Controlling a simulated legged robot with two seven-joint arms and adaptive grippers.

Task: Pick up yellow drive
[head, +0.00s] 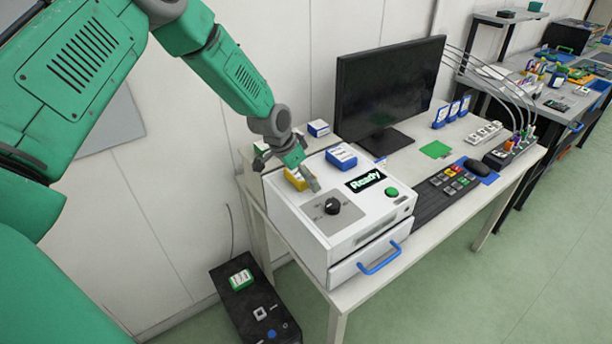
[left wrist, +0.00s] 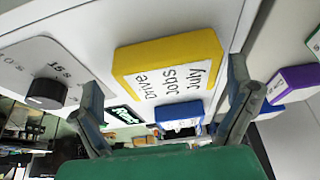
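The yellow drive (head: 296,181) lies on top of the white machine (head: 352,210), near its back left corner, partly hidden by my left gripper (head: 287,170). In the left wrist view the yellow drive (left wrist: 166,58) shows a white label reading "Drive Jobs July". My left gripper (left wrist: 165,75) is open, with one finger towards each side of the yellow drive. No grip on it is visible, and I cannot tell the exact gap. My right gripper is not in view.
A blue drive (head: 341,157) lies on the machine close to the yellow one, near the "Ready" display (head: 365,181) and a black knob (head: 332,206). A monitor (head: 390,85) stands behind. A black box (head: 255,300) with a green drive (head: 240,279) sits low at left.

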